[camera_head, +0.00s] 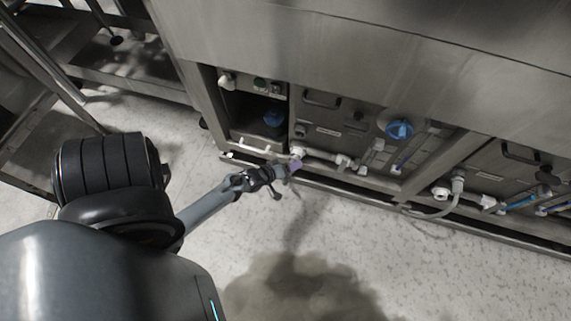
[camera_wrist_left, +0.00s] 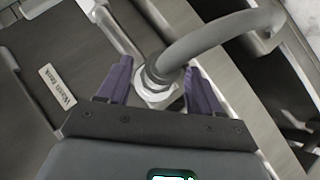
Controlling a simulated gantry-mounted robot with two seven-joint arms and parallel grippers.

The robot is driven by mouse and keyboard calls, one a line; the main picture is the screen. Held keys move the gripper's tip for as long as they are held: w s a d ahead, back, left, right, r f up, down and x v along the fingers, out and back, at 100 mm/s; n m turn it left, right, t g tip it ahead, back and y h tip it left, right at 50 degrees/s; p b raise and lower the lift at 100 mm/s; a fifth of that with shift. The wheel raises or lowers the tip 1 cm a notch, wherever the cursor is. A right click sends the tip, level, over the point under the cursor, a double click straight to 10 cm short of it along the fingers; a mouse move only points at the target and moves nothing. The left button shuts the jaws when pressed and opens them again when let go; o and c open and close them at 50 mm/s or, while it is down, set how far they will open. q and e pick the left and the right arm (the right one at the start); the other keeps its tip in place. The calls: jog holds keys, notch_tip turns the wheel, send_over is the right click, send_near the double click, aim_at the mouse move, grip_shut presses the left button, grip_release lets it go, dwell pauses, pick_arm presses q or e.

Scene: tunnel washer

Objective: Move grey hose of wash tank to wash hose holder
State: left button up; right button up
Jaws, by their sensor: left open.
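The grey hose (camera_wrist_left: 215,35) curves across the top of the left wrist view and ends in a pale fitting (camera_wrist_left: 158,97). My left gripper (camera_wrist_left: 158,68) has its two purple fingers on either side of this hose end, open, with a gap visible beside it. In the head view my left gripper (camera_head: 294,167) is at the low front of the washer, by a pale pipe fitting (camera_head: 298,152). A "Wash tank" label (camera_wrist_left: 57,87) is on the panel left of the fingers. I cannot make out which part is the wash hose holder. My right gripper is not in view.
The steel washer (camera_head: 330,45) overhangs recessed panels with a blue round cap (camera_head: 399,130) and several pipes. A second hose (camera_head: 440,210) hangs farther right. A metal frame (camera_head: 30,60) stands at left. The speckled floor (camera_head: 400,270) in front is clear.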

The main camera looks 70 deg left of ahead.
pick_arm(q)
jog(key=shift+w, duration=0.1)
jog(key=shift+c, duration=0.5)
grip_shut()
dwell(0.6)
jog(key=shift+d+p, duration=0.15)
jog(key=shift+p, duration=0.15)
jog(key=shift+s+d, duration=0.55)
jog(key=shift+s, duration=0.15)
jog(key=shift+s+d+p, duration=0.6)
jog(key=shift+d+p, duration=0.15)
jog(key=shift+p, duration=0.05)
